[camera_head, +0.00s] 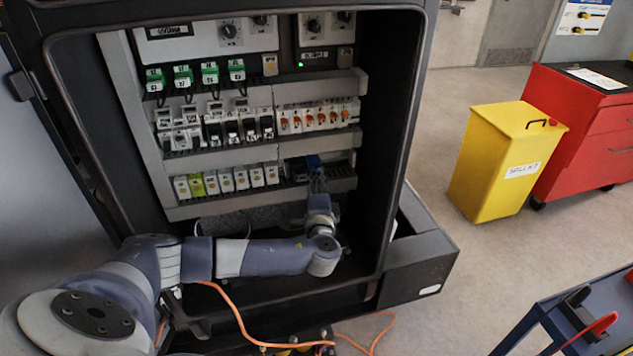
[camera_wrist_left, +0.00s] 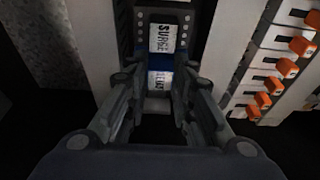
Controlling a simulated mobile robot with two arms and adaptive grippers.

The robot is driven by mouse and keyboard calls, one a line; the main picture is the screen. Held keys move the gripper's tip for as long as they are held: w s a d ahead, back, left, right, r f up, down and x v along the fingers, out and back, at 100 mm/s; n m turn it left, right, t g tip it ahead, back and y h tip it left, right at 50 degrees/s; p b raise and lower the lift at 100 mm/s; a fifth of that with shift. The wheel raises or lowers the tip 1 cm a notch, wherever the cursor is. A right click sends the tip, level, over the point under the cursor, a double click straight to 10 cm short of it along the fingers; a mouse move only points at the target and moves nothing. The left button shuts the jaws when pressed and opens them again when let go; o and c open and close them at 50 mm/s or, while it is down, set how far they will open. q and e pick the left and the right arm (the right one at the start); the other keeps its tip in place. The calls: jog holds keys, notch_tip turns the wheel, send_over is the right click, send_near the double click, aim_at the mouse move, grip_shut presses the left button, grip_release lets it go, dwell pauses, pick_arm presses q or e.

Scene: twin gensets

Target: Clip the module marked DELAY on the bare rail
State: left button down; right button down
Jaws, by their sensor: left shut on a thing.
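My left gripper (camera_head: 317,180) reaches into the open cabinet, at the right part of the lowest row. I see no DELAY marking. Whether the module touches a rail is hidden. I cannot pick out a bare rail. My right gripper is not in view.
Rows of modules fill the cabinet, with orange-levered ones (camera_head: 318,118) above my gripper and white ones (camera_head: 226,181) to its left. Grey ducts (camera_head: 240,153) run between rows. Orange cables (camera_head: 240,318) hang below. A yellow bin (camera_head: 492,160) and red cabinet (camera_head: 585,145) stand right.

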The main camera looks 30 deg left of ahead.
pick_arm(q)
jog(key=shift+w+a, duration=0.2)
jog(key=shift+a, duration=0.05)
dwell(0.6)
jog(key=shift+a+b, duration=0.2)
jog(key=shift+b, duration=0.2)
dwell(0.7)
dwell(0.5)
jog(key=shift+w+d, duration=0.2)
jog(key=shift+d, duration=0.05)
dwell(0.8)
jog(key=shift+a+b, duration=0.2)
jog(key=shift+b, duration=0.1)
jog(key=c, duration=1.3)
grip_release()
